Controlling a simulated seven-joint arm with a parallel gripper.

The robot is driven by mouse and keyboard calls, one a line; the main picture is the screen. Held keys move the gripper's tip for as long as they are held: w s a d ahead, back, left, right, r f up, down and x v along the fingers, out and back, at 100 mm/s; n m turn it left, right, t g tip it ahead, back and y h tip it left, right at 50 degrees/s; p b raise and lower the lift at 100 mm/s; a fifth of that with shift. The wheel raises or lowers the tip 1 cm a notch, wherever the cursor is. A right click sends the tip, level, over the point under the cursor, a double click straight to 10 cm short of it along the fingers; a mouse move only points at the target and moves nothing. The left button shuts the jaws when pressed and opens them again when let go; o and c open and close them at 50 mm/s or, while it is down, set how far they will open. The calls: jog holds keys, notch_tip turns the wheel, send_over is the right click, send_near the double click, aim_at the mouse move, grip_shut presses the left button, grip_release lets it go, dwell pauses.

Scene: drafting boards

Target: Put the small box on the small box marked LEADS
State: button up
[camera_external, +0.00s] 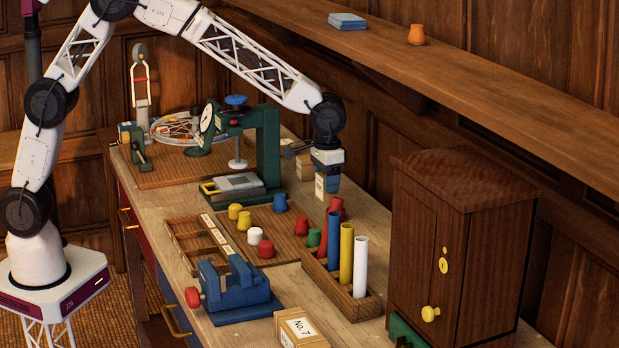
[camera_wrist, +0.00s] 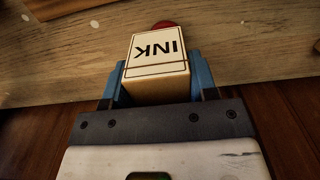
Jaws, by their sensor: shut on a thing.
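A small tan box with a white label reading INK (camera_wrist: 157,50) sits between the blue fingers of my gripper (camera_wrist: 159,80) in the wrist view. My gripper (camera_external: 328,184) is shut on this box and holds it at the back right of the bench in the external view, where the box (camera_external: 320,188) shows only in part. A pale box-like thing (camera_external: 305,166) stands just left of and behind the gripper, partly hidden. I cannot read LEADS on any box. A tan box marked No. 7 (camera_external: 301,329) stands at the bench's front edge.
A wooden holder (camera_external: 340,298) with red, blue, yellow and white tubes, a dark cabinet (camera_external: 455,250) and a green press (camera_external: 268,150) stand around the gripper. A blue vise (camera_external: 232,287) and several coloured pegs occupy the middle. A red thing (camera_wrist: 164,24) shows behind the INK box.

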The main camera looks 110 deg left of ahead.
jog(key=s+a+r+n, duration=0.1)
jog(key=s+a+n, duration=0.2)
jog(key=s+a, duration=0.2)
jog(key=s+a+r+n, duration=0.1)
jog(key=s+a+n, duration=0.2)
jog(key=a, duration=0.9)
jog(key=s+a+r+n, duration=0.2)
jog(key=s+a+n, duration=0.1)
jog(key=s+a, duration=0.5)
jog(key=shift+a+r, duration=0.1)
jog(key=shift+a, duration=0.35)
jog(key=shift+s+a+r, duration=0.25)
jog(key=shift+s, duration=0.1)
send_over(306, 159)
jog(key=shift+a+f, duration=0.1)
jog(key=shift+f, duration=2.4)
jog(key=shift+f, duration=0.15)
jog(key=o, duration=1)
